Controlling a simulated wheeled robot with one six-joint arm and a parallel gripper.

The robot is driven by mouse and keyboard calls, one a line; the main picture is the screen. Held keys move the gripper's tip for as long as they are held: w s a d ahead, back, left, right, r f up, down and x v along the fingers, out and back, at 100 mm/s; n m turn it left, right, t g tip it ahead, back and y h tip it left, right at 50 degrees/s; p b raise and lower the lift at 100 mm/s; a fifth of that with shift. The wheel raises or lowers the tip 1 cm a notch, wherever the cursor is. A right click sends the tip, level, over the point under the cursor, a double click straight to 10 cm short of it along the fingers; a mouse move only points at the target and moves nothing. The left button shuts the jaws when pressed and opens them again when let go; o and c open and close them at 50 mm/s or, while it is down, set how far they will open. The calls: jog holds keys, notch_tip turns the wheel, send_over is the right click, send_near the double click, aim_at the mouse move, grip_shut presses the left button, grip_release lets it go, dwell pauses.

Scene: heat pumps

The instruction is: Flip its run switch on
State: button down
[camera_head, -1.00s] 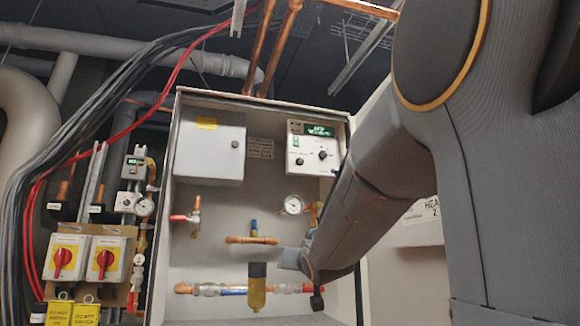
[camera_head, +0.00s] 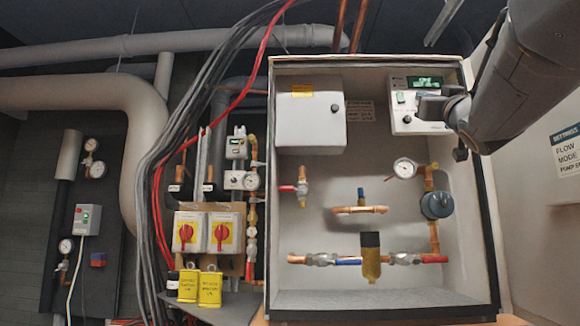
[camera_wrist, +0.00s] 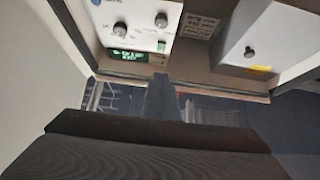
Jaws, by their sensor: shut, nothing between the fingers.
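The control panel (camera_head: 397,82) is a white box at the upper right inside the open cabinet. It has a lit green display (camera_head: 425,82), a small green switch (camera_head: 401,97) left of and below the display, and dark knobs. In the wrist view the panel (camera_wrist: 143,38) appears upside down, with the green switch (camera_wrist: 161,46) beside the display (camera_wrist: 128,57). My gripper (camera_head: 424,106) is shut and empty, in front of the panel just right of the switch in the head view. It covers part of the panel. In the wrist view its fingers (camera_wrist: 160,82) appear just below the switch; contact cannot be told.
A grey box (camera_head: 310,115) is left of the panel. The cabinet's right wall (camera_head: 480,200) and open door (camera_head: 535,215) are close to my arm. Red rotary switches (camera_head: 186,233) stand outside, left.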

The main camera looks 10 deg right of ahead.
aim_at(402, 98)
jog(key=shift+w+d+f+p+x, duration=0.1)
jog(key=shift+w+f+p+x, duration=0.2)
jog(key=shift+p+x, duration=1.2)
jog(key=shift+w+d+f+p+x, duration=0.1)
jog(key=shift+w+f+p+x, duration=0.25)
jog(key=shift+x, duration=2.15)
jog(key=shift+w+d+f+p+x, duration=0.15)
jog(key=shift+f+p+x, duration=0.3)
jog(key=shift+p+x, duration=1.05)
jog(key=shift+w+d+r+b, duration=0.15)
jog(key=shift+w+r+b, duration=0.2)
jog(key=shift+b, duration=0.45)
